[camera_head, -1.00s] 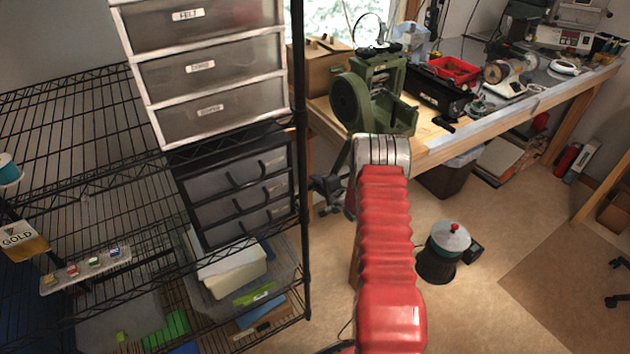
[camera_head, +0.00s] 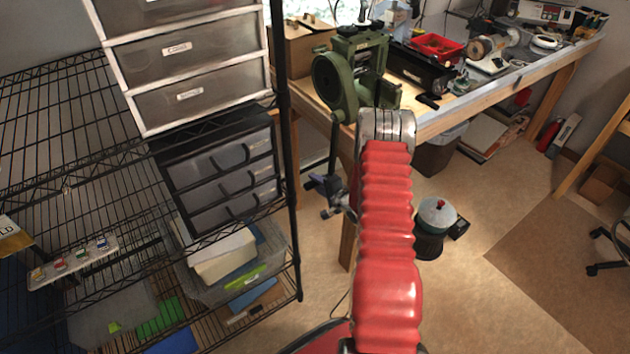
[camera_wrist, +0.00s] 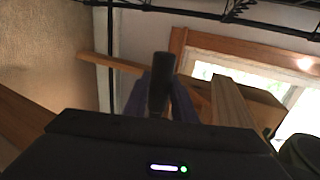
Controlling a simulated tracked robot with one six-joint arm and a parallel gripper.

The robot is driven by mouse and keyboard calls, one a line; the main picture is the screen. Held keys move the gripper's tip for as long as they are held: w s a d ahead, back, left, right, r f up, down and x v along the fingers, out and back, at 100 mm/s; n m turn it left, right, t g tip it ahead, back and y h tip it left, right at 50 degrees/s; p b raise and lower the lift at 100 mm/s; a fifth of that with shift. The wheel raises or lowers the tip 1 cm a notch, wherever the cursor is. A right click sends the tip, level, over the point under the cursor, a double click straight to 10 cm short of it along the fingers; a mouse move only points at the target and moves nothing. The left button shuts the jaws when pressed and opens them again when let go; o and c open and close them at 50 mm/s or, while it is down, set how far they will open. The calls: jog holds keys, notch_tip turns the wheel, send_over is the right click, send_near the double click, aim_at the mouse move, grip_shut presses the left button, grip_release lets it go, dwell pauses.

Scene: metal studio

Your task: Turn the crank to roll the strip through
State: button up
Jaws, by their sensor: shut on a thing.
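The green rolling mill (camera_head: 350,75) stands at the near left corner of the workbench, with a round green wheel on its left side. Its crank arm (camera_head: 333,142) hangs down from that side, below the bench top. My gripper (camera_head: 330,190) is at the crank's lower end, partly hidden behind my red arm. In the wrist view, my gripper's purplish fingers (camera_wrist: 160,100) are shut around the dark crank handle (camera_wrist: 158,75), which stands up between them. I cannot make out the strip.
A wire shelf (camera_head: 140,210) with drawer units fills the left, its black post close to my gripper. The wooden workbench (camera_head: 480,100) holds a red tray (camera_head: 437,45) and several machines. A dark canister (camera_head: 435,225) stands on the floor. Open floor lies at right.

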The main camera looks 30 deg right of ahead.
jog(key=s, duration=0.8)
jog(key=shift+s+a, duration=0.2)
jog(key=shift+s, duration=0.2)
jog(key=v, duration=0.8)
jog(key=shift+r, duration=0.5)
jog(key=shift+s+d, duration=0.1)
